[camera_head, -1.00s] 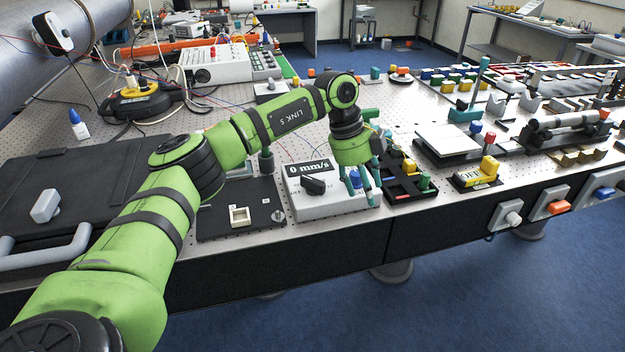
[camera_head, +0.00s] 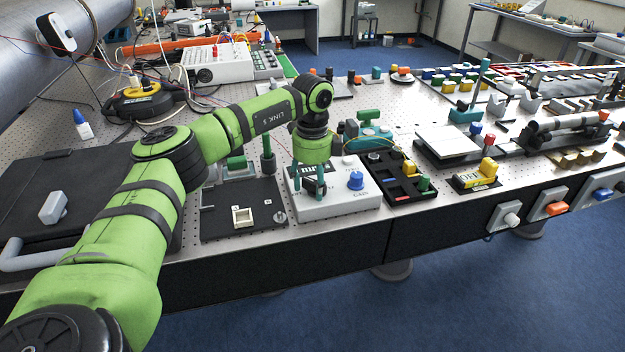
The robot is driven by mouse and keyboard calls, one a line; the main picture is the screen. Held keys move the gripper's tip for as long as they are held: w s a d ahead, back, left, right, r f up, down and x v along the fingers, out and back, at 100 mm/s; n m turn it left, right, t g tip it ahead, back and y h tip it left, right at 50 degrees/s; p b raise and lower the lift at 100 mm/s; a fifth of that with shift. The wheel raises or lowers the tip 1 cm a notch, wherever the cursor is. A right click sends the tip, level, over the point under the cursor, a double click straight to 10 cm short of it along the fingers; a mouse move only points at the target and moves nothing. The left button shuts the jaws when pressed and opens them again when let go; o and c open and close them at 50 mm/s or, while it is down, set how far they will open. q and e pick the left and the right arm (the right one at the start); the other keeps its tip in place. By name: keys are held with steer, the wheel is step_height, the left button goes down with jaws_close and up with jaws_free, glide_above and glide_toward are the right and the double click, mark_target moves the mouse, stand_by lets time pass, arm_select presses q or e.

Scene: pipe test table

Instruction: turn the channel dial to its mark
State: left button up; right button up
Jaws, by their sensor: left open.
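The instrument box (camera_head: 340,205) is white, with a small display and a blue knob (camera_head: 356,180), and sits near the table's front edge. A black pointer dial stood left of the blue knob in the earlier view. My left gripper (camera_head: 310,190) is now over that spot, pointing down, its teal fingers spread apart. The fingers hide most of the dial, and I cannot tell whether they touch it. The display is partly covered by the gripper. The dial's mark cannot be made out. My right gripper is not in view.
A black plate with a cream square socket (camera_head: 242,217) lies left of the box. A black tray (camera_head: 399,183) with coloured parts stands close on its right. A yellow switch block (camera_head: 477,178) is further right. A black case (camera_head: 75,195) lies at the left.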

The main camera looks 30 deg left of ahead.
arm_select(q)
steer(key=shift+c, duration=0.4)
jaws_close()
steer(key=shift+m, duration=0.5)
steer(key=m, duration=0.2)
steer(key=shift+m+p, duration=0.3)
steer(key=shift+m, duration=0.1)
steer(key=m, duration=0.4)
steer(key=shift+w+a+m, duration=0.1)
steer(key=shift+a+m, duration=0.05)
steer(key=shift+m, duration=0.15)
steer(key=m, duration=0.3)
steer(key=shift+w+f+m+p, duration=0.1)
steer(key=shift+m+p, duration=0.2)
steer(key=shift+w+m, duration=0.1)
steer(key=shift+m, duration=1.8)
